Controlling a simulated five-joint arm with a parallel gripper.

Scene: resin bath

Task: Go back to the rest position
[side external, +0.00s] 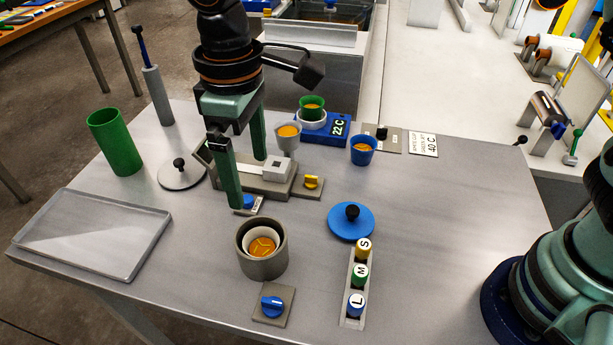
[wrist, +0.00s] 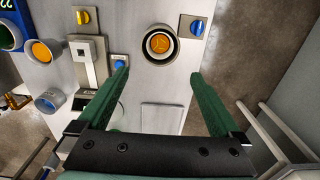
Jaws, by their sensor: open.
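My gripper (side external: 247,184) is open and empty, its two green fingers pointing down above the middle of the table. In the wrist view my gripper (wrist: 158,75) shows its fingers wide apart with nothing between them. A grey pot (side external: 262,268) holding a white-rimmed cup of orange resin stands in front of the gripper; the pot also shows in the wrist view (wrist: 175,54), beyond the fingertips. One finger hides part of a grey device (side external: 275,183) with a white block and a yellow knob (side external: 312,182).
A green cylinder (side external: 114,142), grey lid (side external: 182,175) and empty tray (side external: 92,228) are left. A blue cup (side external: 363,150), blue lid (side external: 351,221) and S/M/L rack (side external: 353,318) are right. A green cup (side external: 312,107) sits behind on a blue "22 C" unit (side external: 338,128).

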